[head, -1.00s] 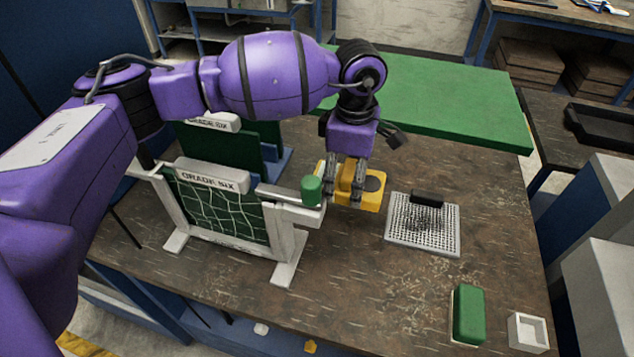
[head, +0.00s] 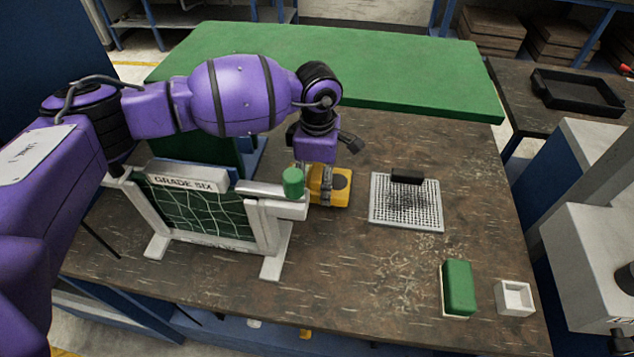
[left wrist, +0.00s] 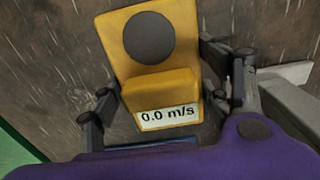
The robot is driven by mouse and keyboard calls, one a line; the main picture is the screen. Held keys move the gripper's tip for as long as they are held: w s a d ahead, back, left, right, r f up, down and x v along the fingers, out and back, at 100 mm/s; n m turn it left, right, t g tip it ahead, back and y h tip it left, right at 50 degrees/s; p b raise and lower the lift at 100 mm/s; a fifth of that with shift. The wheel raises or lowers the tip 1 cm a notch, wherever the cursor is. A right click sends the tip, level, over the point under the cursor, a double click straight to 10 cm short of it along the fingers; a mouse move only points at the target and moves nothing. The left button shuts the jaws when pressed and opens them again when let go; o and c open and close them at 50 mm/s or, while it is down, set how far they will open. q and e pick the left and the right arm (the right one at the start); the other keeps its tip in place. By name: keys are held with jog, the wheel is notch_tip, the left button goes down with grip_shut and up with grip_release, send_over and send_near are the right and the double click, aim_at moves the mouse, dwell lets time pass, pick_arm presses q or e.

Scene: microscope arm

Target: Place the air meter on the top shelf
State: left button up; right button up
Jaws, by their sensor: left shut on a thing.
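The air meter is a yellow block with a dark round disc and a small display. It shows in the head view (head: 340,188), at the middle of the brown workbench beside the grade-six frame. In the left wrist view the meter (left wrist: 180,75) reads "0.0 m/s". My left gripper (head: 315,188) is over the meter's left part, shut on it, with a finger on each side in the left wrist view (left wrist: 152,95). I cannot tell whether the meter touches the bench. A raised green slab (head: 400,80) lies behind; I cannot tell whether it is the top shelf.
The white-framed "GRADE SIX" board (head: 205,210) and a green-capped part (head: 293,182) stand close left of the meter. A grid plate (head: 410,215), a green block (head: 458,288) and a small white box (head: 515,298) are to the right. Bare bench lies between them.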

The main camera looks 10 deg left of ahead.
pick_arm(q)
jog(key=shift+w+f, duration=0.1)
jog(key=shift+f, duration=0.95)
jog(key=shift+f, duration=0.2)
jog(key=o, duration=1.5)
